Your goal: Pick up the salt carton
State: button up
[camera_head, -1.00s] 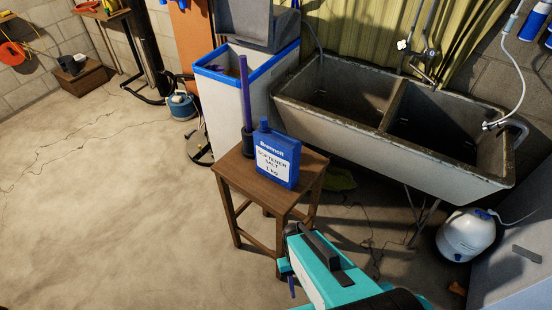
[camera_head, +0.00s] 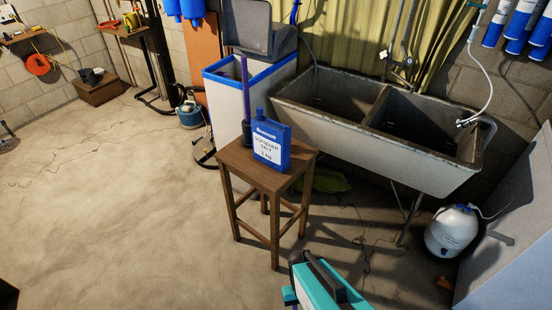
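The salt carton (camera_head: 270,148) is a blue, upright carton with a white label reading softener salt, 1 kg, and a small cap on its top left. It stands on a brown wooden stool (camera_head: 238,157). My teal arm (camera_head: 322,287) shows only at the bottom edge, in front of the stool and apart from the carton. I cannot make out gripper fingers in this view. Nothing is seen touching the carton.
A purple rod with a dark base (camera_head: 246,130) stands close behind the carton. A white bin with a blue rim (camera_head: 226,105) and a double stone sink (camera_head: 420,160) stand behind. A white tank (camera_head: 452,232) is at right. The floor at left is mostly clear.

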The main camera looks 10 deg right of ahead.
aim_at(271, 139)
jog(key=z, duration=0.45)
jog(key=k, duration=0.35)
jog(key=u, duration=1.95)
jog(key=i, duration=1.35)
jog(key=z, duration=0.3)
